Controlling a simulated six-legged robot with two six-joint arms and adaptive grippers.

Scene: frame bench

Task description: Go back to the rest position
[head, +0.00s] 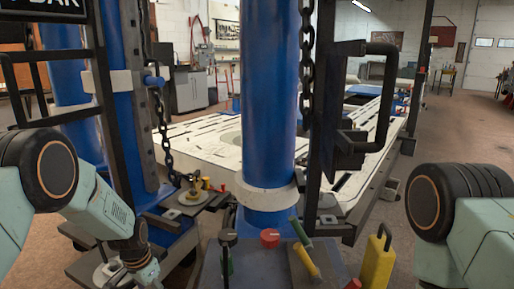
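My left arm comes in from the left edge and bends down toward the bottom of the head view. Its wrist end shows low in the picture, beside the foot of the frame bench, and its gripper fingers are out of view. My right arm shows only as a large joint and a pale link at the right edge. My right gripper is out of view. I see no object held in the visible part of either arm.
A thick blue post (269,100) stands straight ahead, with a hanging chain (307,50) and black bracket (345,140) beside it. Behind is the long white bench deck (215,138). A red knob (270,238), yellow-handled tool (306,262) and yellow block (378,262) are in front. Open floor (455,125) lies right.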

